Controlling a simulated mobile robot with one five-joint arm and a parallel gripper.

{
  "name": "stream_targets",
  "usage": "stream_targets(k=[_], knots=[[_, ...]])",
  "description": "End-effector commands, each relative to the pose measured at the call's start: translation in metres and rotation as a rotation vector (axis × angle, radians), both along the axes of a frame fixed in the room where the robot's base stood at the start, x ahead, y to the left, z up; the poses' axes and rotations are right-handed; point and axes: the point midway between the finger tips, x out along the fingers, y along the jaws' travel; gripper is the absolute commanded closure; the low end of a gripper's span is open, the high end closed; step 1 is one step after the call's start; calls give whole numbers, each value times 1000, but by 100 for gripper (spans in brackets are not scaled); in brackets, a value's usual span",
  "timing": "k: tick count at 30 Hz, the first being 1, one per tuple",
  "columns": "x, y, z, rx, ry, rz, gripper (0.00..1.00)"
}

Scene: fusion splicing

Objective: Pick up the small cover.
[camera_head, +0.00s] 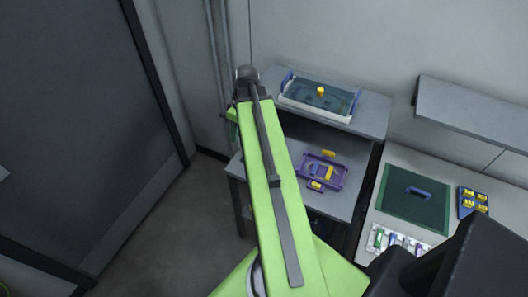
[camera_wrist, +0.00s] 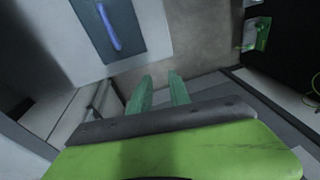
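I cannot tell for sure which piece is the small cover. One candidate is a dark green flat panel (camera_head: 398,205) with a blue bar handle (camera_head: 418,191), lying on the right-hand bench. In the wrist view, a dark panel (camera_wrist: 128,42) with a blue handle (camera_wrist: 108,27) lies beyond my fingers, to the upper left. My gripper (camera_wrist: 160,80) has its two green fingers apart, with nothing between them. The fingertips cannot be made out in the head view.
A grey two-level stand holds the white tray (camera_head: 285,98) above and a purple frame (camera_head: 300,173) with yellow parts below. The right bench (camera_head: 405,160) also carries a blue block with yellow pieces (camera_head: 473,202) and a rack of small items (camera_head: 398,243). A grey shelf (camera_head: 470,112) overhangs it.

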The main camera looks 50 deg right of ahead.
Motion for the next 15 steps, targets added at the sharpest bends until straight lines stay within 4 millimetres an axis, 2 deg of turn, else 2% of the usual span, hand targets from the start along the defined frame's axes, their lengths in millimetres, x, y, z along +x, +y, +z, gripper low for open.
stream_targets(k=[1, 3, 6, 9, 15], knots=[[-17, -30, 6, 8, -23, 7, 77], [-37, -59, 10, 13, -57, 35, 77], [-57, -84, 13, 15, -91, 65, 77], [-65, -94, 13, 14, -105, 79, 77], [-65, -94, 6, 13, -107, 85, 77]])
